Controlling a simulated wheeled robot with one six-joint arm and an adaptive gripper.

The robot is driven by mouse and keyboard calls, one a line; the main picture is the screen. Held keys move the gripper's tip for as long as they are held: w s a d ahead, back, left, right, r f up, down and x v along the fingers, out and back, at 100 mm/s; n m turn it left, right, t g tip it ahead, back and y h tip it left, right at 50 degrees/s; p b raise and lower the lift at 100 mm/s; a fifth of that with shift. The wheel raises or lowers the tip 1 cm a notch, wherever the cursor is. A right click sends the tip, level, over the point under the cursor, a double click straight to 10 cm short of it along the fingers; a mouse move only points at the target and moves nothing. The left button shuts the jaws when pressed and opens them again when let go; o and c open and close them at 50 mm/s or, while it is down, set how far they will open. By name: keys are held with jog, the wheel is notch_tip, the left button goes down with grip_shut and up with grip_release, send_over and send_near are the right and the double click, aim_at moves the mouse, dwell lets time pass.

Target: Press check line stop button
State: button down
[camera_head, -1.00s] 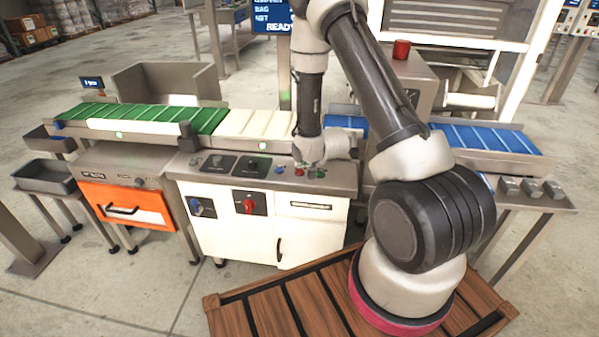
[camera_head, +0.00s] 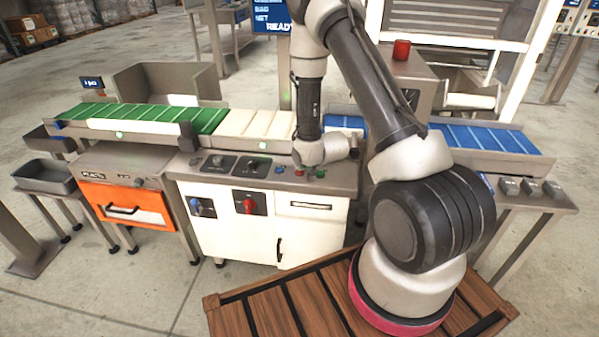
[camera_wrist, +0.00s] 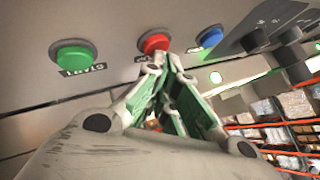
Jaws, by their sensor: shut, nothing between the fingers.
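The red button (camera_wrist: 154,43) sits on the grey panel between a green button (camera_wrist: 74,56) and a blue button (camera_wrist: 209,37). The head view also shows the red button (camera_head: 298,172) small on the sloped top of the white cabinet. My gripper (camera_wrist: 160,68) is shut and empty. In the wrist view its fingertips are at the red button's near edge and overlap it; I cannot tell whether they touch it. The label by the red button is mostly hidden by the fingers. In the head view my wrist hangs just above the buttons and the fingers are not clear.
Black knobs (camera_wrist: 290,36) stand beyond the blue button. The cabinet front has a red rotary switch (camera_head: 249,204) and a blue one (camera_head: 201,207). Conveyor belts run behind the panel. A red beacon (camera_head: 401,49) stands on a box at the back.

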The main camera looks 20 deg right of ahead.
jog(key=shift+f, duration=0.25)
jog(key=shift+r, duration=0.1)
dwell(0.4)
jog(key=shift+r, duration=0.75)
jog(key=shift+r, duration=0.1)
jog(key=shift+r, duration=2.4)
